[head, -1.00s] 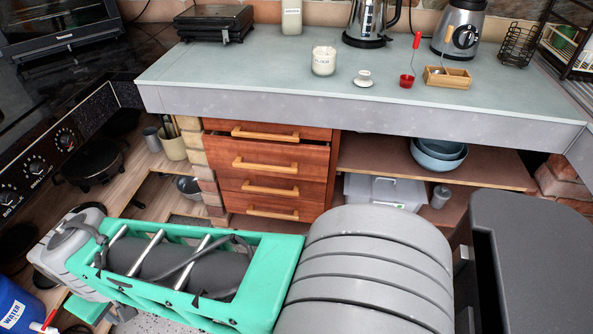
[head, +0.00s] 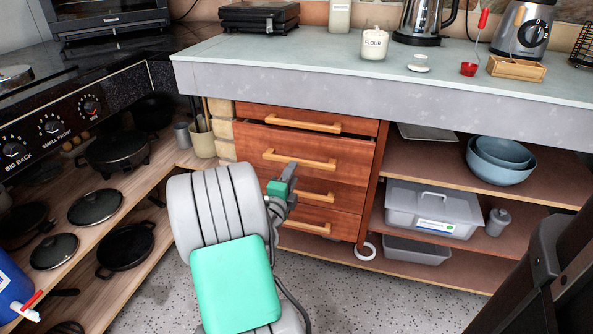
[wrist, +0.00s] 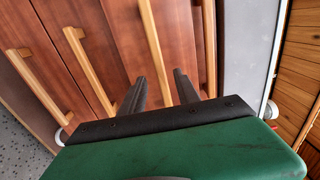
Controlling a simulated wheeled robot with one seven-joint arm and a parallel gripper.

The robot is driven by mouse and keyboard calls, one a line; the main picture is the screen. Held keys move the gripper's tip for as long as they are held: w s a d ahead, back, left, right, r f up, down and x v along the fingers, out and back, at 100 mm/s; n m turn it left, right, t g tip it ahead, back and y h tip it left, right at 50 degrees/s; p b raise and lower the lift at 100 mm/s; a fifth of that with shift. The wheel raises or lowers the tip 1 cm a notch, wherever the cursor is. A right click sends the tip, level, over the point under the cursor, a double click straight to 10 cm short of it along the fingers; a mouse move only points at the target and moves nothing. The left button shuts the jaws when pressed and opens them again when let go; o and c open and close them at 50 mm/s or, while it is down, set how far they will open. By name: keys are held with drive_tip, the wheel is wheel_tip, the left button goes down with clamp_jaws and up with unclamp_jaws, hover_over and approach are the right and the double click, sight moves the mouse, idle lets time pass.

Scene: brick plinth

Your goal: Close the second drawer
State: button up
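A column of wooden drawers stands under the counter. The second drawer (head: 345,160) sticks out a little, with a dark gap along its top edge. Its bar handle (head: 299,160) shows in the head view, and the same handle (wrist: 152,45) lies between the finger lines in the wrist view. The top drawer (head: 350,124) and lower drawers (head: 330,218) look shut. My gripper (head: 291,171) is in front of the second drawer, just below its handle in the picture. In the wrist view my gripper (wrist: 160,74) has its fingers apart and empty. Whether they touch the drawer is unclear.
The counter (head: 300,72) overhangs the drawers. Open shelves (head: 430,165) to the right hold blue bowls (head: 500,163) and a clear lidded box (head: 432,210). Pans (head: 125,245) stand on shelves to the left. Speckled floor (head: 370,295) is clear in front.

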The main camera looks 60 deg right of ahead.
drive_tip(key=d, duration=0.3)
drive_tip(key=w+d, duration=0.1)
drive_tip(key=d, duration=0.1)
drive_tip(key=shift+d, duration=0.2)
clamp_jaws()
drive_tip(key=shift+s, duration=0.1)
idle(1.0)
